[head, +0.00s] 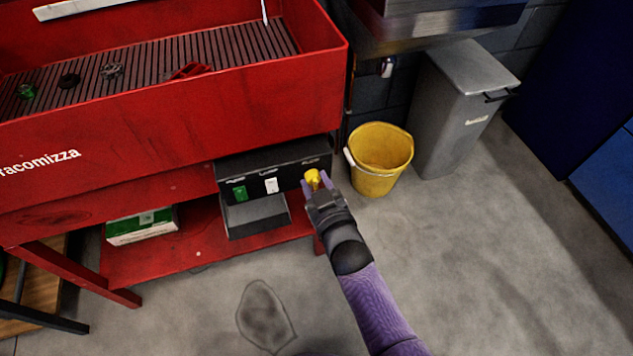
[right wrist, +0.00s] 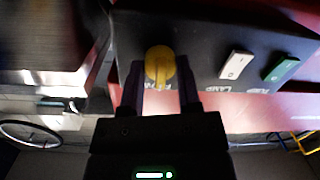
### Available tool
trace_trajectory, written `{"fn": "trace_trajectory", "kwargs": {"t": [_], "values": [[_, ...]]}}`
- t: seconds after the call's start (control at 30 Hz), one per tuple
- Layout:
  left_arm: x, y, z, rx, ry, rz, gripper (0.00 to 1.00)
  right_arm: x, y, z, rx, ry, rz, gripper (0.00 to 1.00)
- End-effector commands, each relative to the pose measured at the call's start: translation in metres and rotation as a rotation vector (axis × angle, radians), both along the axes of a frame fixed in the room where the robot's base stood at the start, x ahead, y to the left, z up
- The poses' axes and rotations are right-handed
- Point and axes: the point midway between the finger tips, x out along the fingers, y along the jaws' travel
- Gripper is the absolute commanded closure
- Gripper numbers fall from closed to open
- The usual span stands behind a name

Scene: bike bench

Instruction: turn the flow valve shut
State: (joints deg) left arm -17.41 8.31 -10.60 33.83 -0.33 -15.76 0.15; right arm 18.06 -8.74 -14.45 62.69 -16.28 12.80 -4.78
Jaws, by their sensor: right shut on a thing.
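The flow valve is a yellow knob (head: 313,178) at the right end of a black control panel (head: 290,163) under the red bench. My right gripper (head: 316,187) reaches it from the front and is shut on the knob, one finger on either side. In the right wrist view the yellow knob (right wrist: 160,65) sits between the fingertips (right wrist: 160,95) of my right gripper. The label below the knob is partly hidden by the fingers. My left gripper is not in view.
The panel also has a white switch (head: 271,185) and a green switch (head: 239,193). A yellow bucket (head: 378,180) and a grey bin (head: 455,110) stand right of the bench. The floor in front is clear.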

Motion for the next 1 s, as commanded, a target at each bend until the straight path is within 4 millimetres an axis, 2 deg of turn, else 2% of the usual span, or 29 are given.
{"fn": "trace_trajectory", "kwargs": {"t": [0.23,0.27,0.4,0.43,0.77,0.87,1.0], "values": [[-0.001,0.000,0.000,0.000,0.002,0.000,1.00,0.000,0.000,0.000,-0.002,0.000,0.001,1.00],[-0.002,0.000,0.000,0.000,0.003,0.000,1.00,0.000,0.000,0.000,-0.002,0.000,0.001,0.55],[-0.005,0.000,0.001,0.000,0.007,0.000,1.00,0.000,0.000,0.000,-0.001,0.000,0.001,0.26],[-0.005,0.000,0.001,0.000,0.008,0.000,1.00,0.000,0.000,0.000,-0.001,0.000,0.001,0.22],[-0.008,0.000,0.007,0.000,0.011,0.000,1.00,-0.005,-0.002,0.002,0.000,0.000,0.000,0.22],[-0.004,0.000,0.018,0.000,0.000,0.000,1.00,-0.020,-0.007,0.008,-0.001,0.000,0.000,0.22],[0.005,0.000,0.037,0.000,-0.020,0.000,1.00,-0.054,-0.020,0.014,-0.001,0.001,0.000,0.22]]}}
